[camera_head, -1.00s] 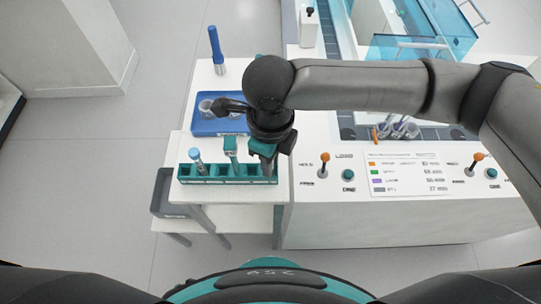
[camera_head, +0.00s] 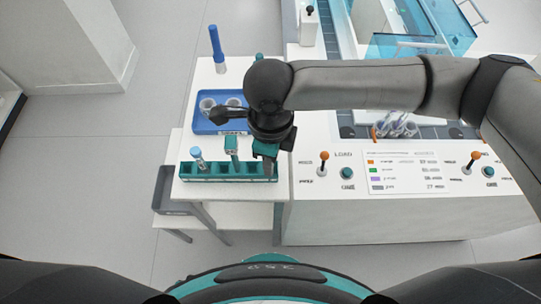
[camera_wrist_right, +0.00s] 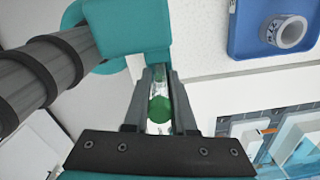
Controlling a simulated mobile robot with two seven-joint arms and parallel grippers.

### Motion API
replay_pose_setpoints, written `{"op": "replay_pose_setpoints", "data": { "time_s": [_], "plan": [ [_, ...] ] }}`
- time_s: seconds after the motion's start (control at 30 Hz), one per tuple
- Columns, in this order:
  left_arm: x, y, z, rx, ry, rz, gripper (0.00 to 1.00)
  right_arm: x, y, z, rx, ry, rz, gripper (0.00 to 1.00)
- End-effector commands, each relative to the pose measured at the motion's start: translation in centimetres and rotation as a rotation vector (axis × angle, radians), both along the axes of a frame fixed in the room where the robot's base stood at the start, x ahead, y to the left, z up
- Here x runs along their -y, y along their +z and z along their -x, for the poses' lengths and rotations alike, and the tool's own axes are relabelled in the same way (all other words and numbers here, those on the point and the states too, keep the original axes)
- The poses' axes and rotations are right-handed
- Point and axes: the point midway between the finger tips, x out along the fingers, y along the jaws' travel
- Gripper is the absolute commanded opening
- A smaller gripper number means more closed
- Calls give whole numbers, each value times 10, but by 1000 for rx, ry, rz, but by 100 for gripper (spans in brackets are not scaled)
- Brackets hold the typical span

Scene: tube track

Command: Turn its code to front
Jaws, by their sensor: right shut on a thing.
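My right gripper (camera_head: 268,165) points down at the right end of the teal tube rack (camera_head: 225,179) on the white side table. In the right wrist view the gripper (camera_wrist_right: 159,105) is shut on a green-capped tube (camera_wrist_right: 159,109), with a finger on each side of it. The tube's code is not readable, and in the head view the gripper hides the tube. I cannot tell whether the tube's lower end is inside a rack slot. Other tubes stand in the rack: a blue-white one (camera_head: 197,156) and a teal-topped one (camera_head: 231,147). My left gripper is out of view.
A blue tray (camera_head: 206,126) with white rings lies behind the rack, and a blue-handled tool (camera_head: 216,48) stands farther back. At right is a white machine with an orange-knobbed lever (camera_head: 323,158), a green button (camera_head: 347,173) and several tubes (camera_head: 398,126).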

Motion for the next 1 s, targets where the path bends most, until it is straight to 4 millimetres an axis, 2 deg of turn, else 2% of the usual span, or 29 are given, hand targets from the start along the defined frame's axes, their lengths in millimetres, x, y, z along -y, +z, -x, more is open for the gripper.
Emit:
{"op": "replay_pose_setpoints", "data": {
  "time_s": [0.03,0.33,1.0],
  "plan": [
    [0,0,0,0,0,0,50,0,0,0,0,0,0,27],
    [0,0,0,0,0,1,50,0,0,0,0,-1,0,59],
    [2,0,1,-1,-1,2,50,0,0,0,0,-1,0,59]
  ]
}}
